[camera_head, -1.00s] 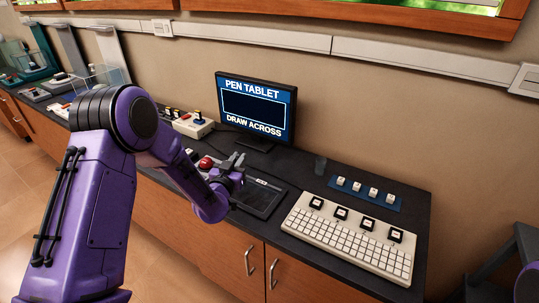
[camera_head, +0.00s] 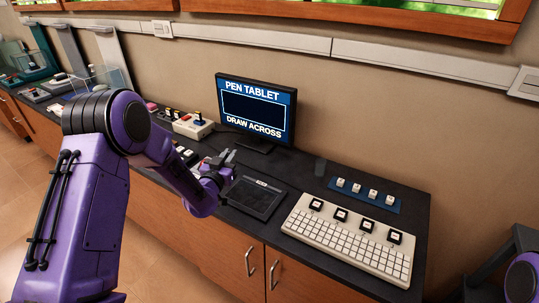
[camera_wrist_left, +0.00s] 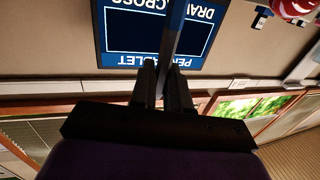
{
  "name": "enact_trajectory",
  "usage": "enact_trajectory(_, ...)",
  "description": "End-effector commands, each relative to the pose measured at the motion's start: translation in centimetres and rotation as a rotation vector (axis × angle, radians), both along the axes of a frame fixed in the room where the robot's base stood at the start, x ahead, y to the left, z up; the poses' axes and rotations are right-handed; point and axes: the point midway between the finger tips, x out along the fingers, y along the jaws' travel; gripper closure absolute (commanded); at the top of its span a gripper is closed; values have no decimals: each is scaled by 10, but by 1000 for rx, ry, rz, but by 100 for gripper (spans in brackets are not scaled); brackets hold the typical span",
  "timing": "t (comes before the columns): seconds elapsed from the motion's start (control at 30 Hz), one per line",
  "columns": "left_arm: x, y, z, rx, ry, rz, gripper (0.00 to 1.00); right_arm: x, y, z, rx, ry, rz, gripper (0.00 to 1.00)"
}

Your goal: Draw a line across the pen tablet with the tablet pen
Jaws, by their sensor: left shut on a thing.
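The black pen tablet (camera_head: 252,200) lies flat on the dark counter. Its monitor (camera_head: 256,108) stands behind it, reading "PEN TABLET" and "DRAW ACROSS" around an empty dark box; part of it also shows upside down in the left wrist view (camera_wrist_left: 118,35). My left gripper (camera_head: 229,158) is at the tablet's left side, toward the back. In the left wrist view its two dark fingers (camera_wrist_left: 164,82) are shut on a slim bluish-grey tablet pen (camera_wrist_left: 174,35). The pen's tip cannot be made out, so contact with the tablet cannot be told. My right gripper is out of view.
A white keyboard (camera_head: 345,243) with black key holders sits right of the tablet. A joystick box (camera_head: 193,124) stands left of the monitor. A red ball (camera_wrist_left: 292,7) shows in the left wrist view.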

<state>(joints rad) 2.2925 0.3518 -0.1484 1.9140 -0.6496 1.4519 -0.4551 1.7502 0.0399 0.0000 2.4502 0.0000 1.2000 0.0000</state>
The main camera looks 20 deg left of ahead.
Motion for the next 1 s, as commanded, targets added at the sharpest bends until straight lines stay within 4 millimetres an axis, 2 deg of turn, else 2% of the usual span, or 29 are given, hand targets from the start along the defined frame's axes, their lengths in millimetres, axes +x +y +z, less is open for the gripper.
enact_trajectory(1.0,8,-13,53,0,1,-21,100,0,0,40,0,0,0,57)
